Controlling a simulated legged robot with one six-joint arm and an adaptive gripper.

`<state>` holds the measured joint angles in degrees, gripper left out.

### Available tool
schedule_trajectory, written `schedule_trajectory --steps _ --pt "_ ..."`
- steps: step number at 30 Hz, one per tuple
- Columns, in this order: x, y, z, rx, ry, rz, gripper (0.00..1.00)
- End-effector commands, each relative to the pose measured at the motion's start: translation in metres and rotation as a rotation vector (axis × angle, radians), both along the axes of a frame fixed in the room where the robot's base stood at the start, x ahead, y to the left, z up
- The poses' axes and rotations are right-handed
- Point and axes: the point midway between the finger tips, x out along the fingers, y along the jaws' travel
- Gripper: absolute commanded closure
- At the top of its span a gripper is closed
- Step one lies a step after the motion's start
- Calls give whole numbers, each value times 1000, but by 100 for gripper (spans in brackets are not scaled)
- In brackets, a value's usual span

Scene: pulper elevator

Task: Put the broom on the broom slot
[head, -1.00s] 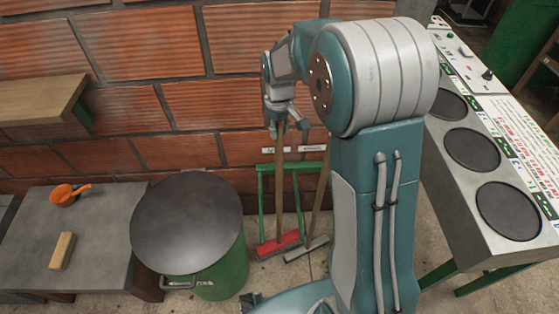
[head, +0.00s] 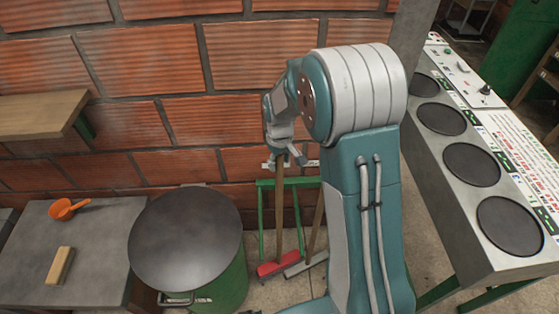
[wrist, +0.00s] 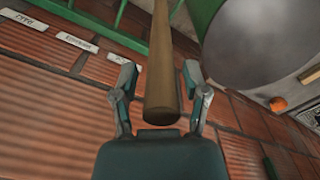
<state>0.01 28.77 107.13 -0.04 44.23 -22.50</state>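A broom with a wooden handle and a red head (head: 279,264) stands upright at the green rack (head: 261,222) by the brick wall. A second broom with a grey head (head: 305,265) leans beside it, partly hidden by my arm. My gripper (head: 284,158) is at the top of the red broom's handle. In the wrist view, the handle (wrist: 162,60) runs between the fingers of my gripper (wrist: 160,72), with a visible gap on each side. White labels (wrist: 77,42) are on the wall near the rack; in the wrist view the rack's green bar (wrist: 95,30) shows at the top left.
A green drum with a dark round lid (head: 185,240) stands left of the rack. A grey table (head: 95,235) at left holds an orange scoop (head: 67,208) and a wooden block (head: 60,266). A counter with round plates (head: 472,165) is on the right.

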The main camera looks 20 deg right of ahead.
Motion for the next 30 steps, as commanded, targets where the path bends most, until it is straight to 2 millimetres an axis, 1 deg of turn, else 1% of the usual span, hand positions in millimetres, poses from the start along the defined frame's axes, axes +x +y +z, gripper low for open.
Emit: schedule_trajectory --steps 10,14,17,24,27,30 --pt "0 0 1 0 0 0 29" --pt "1 0 10 0 -3 0 29" --pt "1 0 27 0 -5 0 29" --pt "1 0 78 0 -5 0 29" --pt "1 0 96 0 -4 0 29" --pt "1 0 110 0 -3 0 29"
